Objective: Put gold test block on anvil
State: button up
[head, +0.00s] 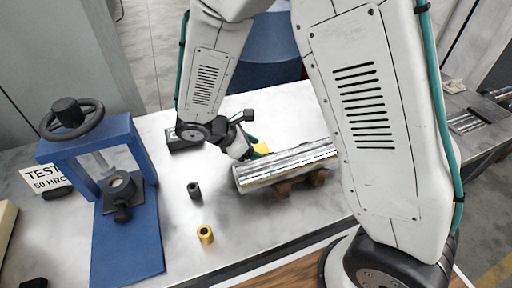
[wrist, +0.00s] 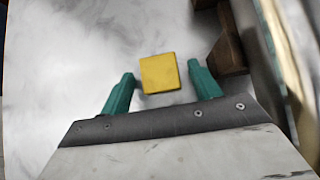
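The gold test block (wrist: 160,73) is a flat yellow square on the pale table top. In the head view it shows only partly (head: 261,148), behind my wrist and next to the metal bar. My gripper (wrist: 161,82) has its two teal fingers apart, one on each side of the block, with a gap on both sides. In the head view only a bit of a teal finger (head: 251,139) shows. The anvil (head: 121,188) is the small dark round-topped support in the blue press at the left, with nothing seen on it.
The blue press (head: 128,242) has a dark handwheel (head: 72,118) above the anvil. A shiny metal bar (head: 285,166) lies on wooden supports (wrist: 228,48) close to the gripper's right.

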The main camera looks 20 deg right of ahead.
jog(key=v, duration=1.2)
jog(key=shift+r, duration=0.2)
